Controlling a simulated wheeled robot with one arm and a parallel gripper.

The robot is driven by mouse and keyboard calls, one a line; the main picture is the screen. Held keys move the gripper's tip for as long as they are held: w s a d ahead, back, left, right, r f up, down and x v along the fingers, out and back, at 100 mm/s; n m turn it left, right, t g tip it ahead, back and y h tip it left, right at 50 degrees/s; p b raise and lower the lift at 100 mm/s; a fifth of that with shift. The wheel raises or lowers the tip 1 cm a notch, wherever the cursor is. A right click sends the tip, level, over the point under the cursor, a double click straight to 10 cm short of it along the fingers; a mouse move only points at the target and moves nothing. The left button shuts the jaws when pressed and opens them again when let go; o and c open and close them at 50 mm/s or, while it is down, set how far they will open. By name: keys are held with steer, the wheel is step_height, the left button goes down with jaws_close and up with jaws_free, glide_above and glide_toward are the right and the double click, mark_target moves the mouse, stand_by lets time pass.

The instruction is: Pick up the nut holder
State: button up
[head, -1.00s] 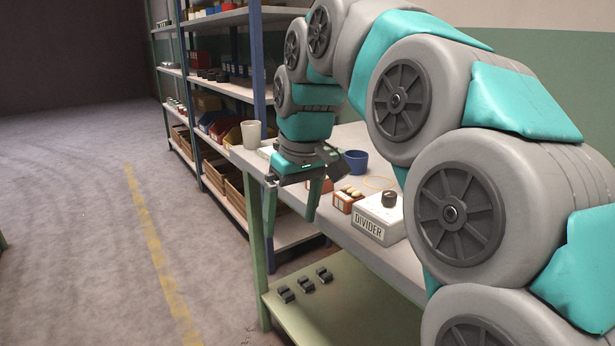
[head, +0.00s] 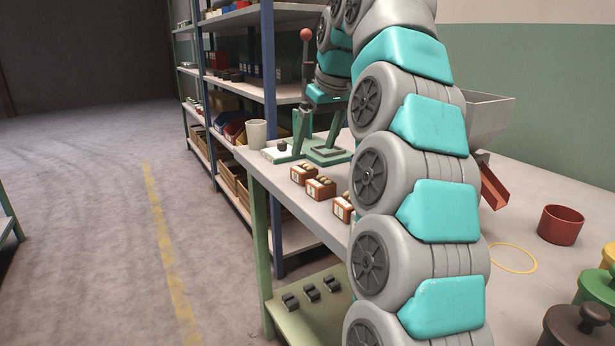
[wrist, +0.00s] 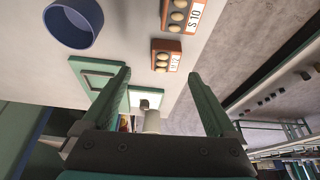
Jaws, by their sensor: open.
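The picture does not settle which thing is the nut holder; small orange-brown boxes with round tan pieces on top stand in a row along the table's front edge. In the head view the farthest box (head: 304,174), the middle box (head: 320,188) and a nearer box (head: 341,209), partly behind my arm, show. The wrist view shows a labelled box (wrist: 183,14) at the top and a smaller-looking box (wrist: 166,56) between and beyond my fingertips. My gripper (wrist: 160,75) is open and empty, above the table, beyond the boxes in the head view (head: 313,149). My arm partly hides it.
A green-based lever press (head: 327,153) and a pale mug (head: 257,134) stand at the far end. A blue pot (wrist: 72,22) is near the boxes. A red pot (head: 560,225), a yellow ring (head: 513,258) and lidded jars are at right. Shelving (head: 233,86) stands behind.

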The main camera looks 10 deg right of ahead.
mark_target(305, 168)
steer(key=f+b, duration=0.1)
steer(key=a+f+b, duration=0.1)
steer(key=f, duration=0.1)
steer(key=w+f+b, duration=0.1)
steer(key=shift+a+f, duration=0.2)
steer(key=shift+a, duration=0.05)
steer(key=shift+x, duration=0.95)
steer(key=shift+r, duration=0.1)
steer(key=shift+c, duration=0.3)
jaws_close()
steer(key=shift+r, duration=0.15)
